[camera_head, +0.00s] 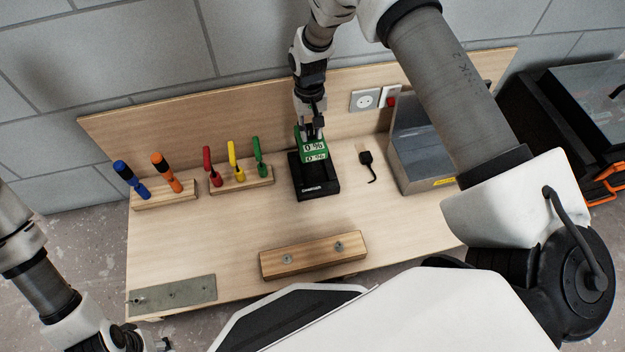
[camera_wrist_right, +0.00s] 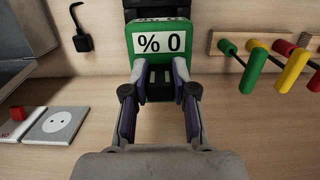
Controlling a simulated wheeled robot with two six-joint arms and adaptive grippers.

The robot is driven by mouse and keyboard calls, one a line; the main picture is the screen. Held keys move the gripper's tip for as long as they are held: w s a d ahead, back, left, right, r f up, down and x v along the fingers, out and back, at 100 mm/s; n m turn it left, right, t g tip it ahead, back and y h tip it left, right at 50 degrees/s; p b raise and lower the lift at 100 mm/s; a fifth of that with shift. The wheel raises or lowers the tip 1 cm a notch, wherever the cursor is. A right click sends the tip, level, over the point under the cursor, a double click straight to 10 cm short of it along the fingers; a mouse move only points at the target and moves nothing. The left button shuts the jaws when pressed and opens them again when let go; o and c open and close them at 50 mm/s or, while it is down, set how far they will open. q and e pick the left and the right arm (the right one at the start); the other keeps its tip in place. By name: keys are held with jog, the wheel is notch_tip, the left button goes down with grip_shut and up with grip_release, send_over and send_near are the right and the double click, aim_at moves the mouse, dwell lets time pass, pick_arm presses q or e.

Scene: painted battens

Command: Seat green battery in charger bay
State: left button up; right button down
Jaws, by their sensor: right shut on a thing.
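The green battery (camera_head: 300,143) has white "0 %" labels and is at the rear part of the black charger (camera_head: 318,187) on the bench. In the right wrist view the battery (camera_wrist_right: 133,38) shows its label upside down, with part of the black charger (camera_wrist_right: 155,5) beyond it. My right gripper (camera_head: 313,128) is shut on the battery's near end, with one finger on each side (camera_wrist_right: 159,72). The bay under the battery is hidden, so I cannot tell whether it is seated. My left gripper (camera_head: 155,343) is at the lower left, away from the charger, mostly cut off.
A black plug with cable (camera_head: 367,160) lies right of the charger, beside a grey metal bin (camera_head: 415,172). A socket (camera_head: 364,100) is on the back board. Left stand racks of screwdrivers (camera_head: 165,170) and coloured tools (camera_head: 235,165). A wooden block (camera_head: 312,258) and metal plate (camera_head: 190,292) lie in front.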

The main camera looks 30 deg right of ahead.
aim_at(313, 137)
jog(key=f, duration=0.2)
jog(key=f+b, duration=0.1)
jog(key=shift+w+d+f, duration=0.1)
jog(key=shift+d+f, duration=0.15)
jog(key=shift+f, duration=0.15)
notch_tip(313, 137, down, 9)
jog(key=b, duration=0.5)
jog(key=c, duration=0.9)
grip_release()
jog(key=shift+f, duration=0.15)
pick_arm(q)
notch_tip(313, 137, down, 8)
jog(key=shift+r, duration=0.15)
